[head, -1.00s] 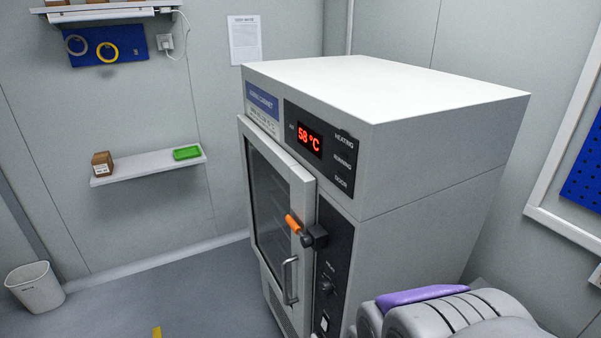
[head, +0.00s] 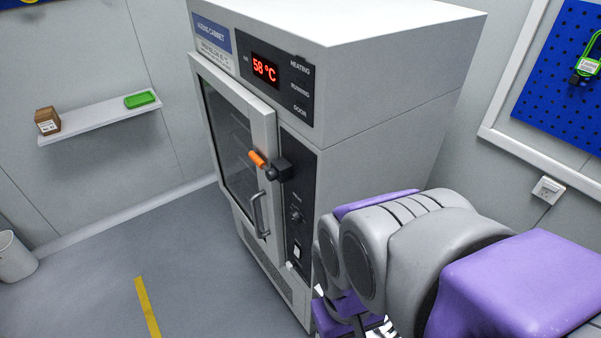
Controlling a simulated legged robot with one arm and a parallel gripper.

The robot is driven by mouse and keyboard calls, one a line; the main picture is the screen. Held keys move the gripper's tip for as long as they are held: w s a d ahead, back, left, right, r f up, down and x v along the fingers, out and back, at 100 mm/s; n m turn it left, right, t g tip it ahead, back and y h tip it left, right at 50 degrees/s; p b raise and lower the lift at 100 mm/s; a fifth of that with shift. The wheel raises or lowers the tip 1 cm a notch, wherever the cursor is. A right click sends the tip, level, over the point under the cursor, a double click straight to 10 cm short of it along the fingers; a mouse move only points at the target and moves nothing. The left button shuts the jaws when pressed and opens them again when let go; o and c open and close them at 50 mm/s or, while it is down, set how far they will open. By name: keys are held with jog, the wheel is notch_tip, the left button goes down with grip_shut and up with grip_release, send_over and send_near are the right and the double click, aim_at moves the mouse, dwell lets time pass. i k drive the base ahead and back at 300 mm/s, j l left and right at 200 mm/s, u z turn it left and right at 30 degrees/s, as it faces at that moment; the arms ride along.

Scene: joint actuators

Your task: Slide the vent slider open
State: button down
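A grey aging cabinet (head: 390,75) stands in the middle of the head view, its display (head: 265,69) reading 58 °C. Its glass door (head: 229,128) appears closed, with a metal handle (head: 259,215). An orange-tipped lever (head: 257,158) sits on a black block at the door's right edge. A black control panel (head: 296,192) with a knob and a switch runs beside the door. I cannot make out a vent slider; a slotted grille (head: 262,262) shows low on the front. My grey and purple arm fills the lower right, and my gripper's fingers cannot be made out.
A wall shelf (head: 98,125) at left holds a brown box (head: 47,120) and a green tray (head: 140,99). A bin (head: 15,257) stands at the left edge. The floor (head: 195,260) before the cabinet is clear, with a yellow stripe (head: 147,307). A blue pegboard (head: 560,75) hangs at right.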

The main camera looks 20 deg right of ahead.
aim_at(289, 265)
jog(key=i+j, duration=0.2)
jog(key=j, duration=0.15)
jog(key=i+j, duration=0.2)
jog(key=i+j+z, duration=0.1)
jog(key=j, duration=0.35)
jog(key=i+j, duration=0.5)
jog(key=j, duration=0.2)
jog(key=i+j, duration=0.2)
jog(key=j, duration=0.15)
jog(key=z, duration=0.05)
